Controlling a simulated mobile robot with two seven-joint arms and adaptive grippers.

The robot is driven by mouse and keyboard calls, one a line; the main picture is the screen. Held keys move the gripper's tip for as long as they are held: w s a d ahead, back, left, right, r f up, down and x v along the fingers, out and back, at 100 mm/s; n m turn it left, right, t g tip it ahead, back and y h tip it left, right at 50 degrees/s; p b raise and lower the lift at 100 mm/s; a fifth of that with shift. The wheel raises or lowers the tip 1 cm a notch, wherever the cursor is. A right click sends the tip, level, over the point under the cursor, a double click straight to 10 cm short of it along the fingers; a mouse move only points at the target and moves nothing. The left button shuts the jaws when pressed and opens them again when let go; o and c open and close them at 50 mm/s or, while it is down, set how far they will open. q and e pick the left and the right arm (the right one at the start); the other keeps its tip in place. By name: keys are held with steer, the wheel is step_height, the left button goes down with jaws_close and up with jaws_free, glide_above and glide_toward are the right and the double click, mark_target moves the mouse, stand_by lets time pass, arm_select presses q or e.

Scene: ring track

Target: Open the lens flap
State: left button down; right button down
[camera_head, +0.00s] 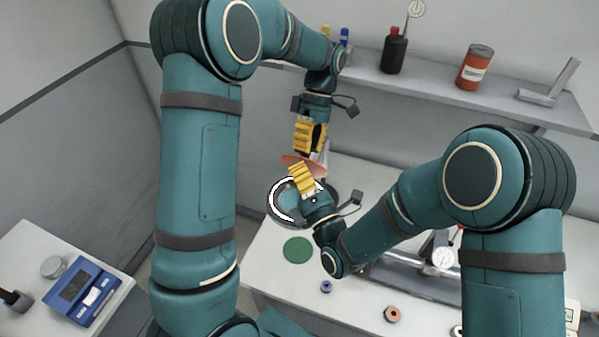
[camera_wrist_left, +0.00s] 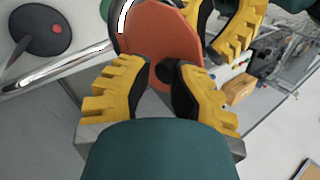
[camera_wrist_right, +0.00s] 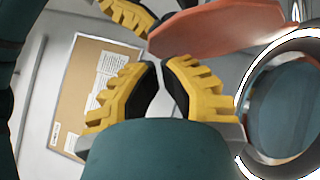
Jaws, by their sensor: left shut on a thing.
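The lens flap (camera_head: 290,160) is an orange-red disc, tilted up above the round lens (camera_head: 290,199) with its bright ring light. My left gripper (camera_head: 308,151) comes down from above and is shut on the flap at its dark knob, with the orange disc (camera_wrist_left: 155,38) just beyond its fingertips in the left wrist view. My right gripper (camera_head: 294,167) is just below the flap and over the lens. In the right wrist view its fingertips are close together with nothing visible between them; the flap (camera_wrist_right: 225,28) is above them and the lens (camera_wrist_right: 292,108) to the right.
A shelf (camera_head: 430,87) at the back holds a dark bottle (camera_head: 395,52), a red can (camera_head: 474,68) and a metal stand. A green disc (camera_head: 298,250) and small rings lie on the table. A dial gauge (camera_head: 443,257) stands right. A blue device (camera_head: 82,287) sits on a left table.

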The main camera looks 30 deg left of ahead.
arm_select(q)
steer(key=shift+a+f, duration=0.15)
steer(key=shift+f, duration=0.35)
arm_select(e)
steer(key=shift+w+a+r+h, duration=0.1)
steer(key=shift+w+r+h, duration=0.2)
steer(key=shift+w, duration=0.25)
arm_select(q)
steer(key=c, duration=0.8)
jaws_free()
steer(key=shift+c, duration=0.2)
arm_select(e)
steer(key=shift+w+m, duration=0.1)
steer(key=shift+m, duration=0.2)
arm_select(q)
steer(key=shift+o, duration=0.2)
steer(key=shift+w+f, duration=0.1)
steer(key=shift+w, duration=0.3)
arm_select(e)
steer(key=shift+w, duration=0.2)
arm_select(q)
steer(key=shift+s, duration=0.15)
arm_select(e)
steer(key=shift+a, duration=0.1)
steer(key=shift+w, duration=0.1)
arm_select(q)
steer(key=shift+r, duration=0.2)
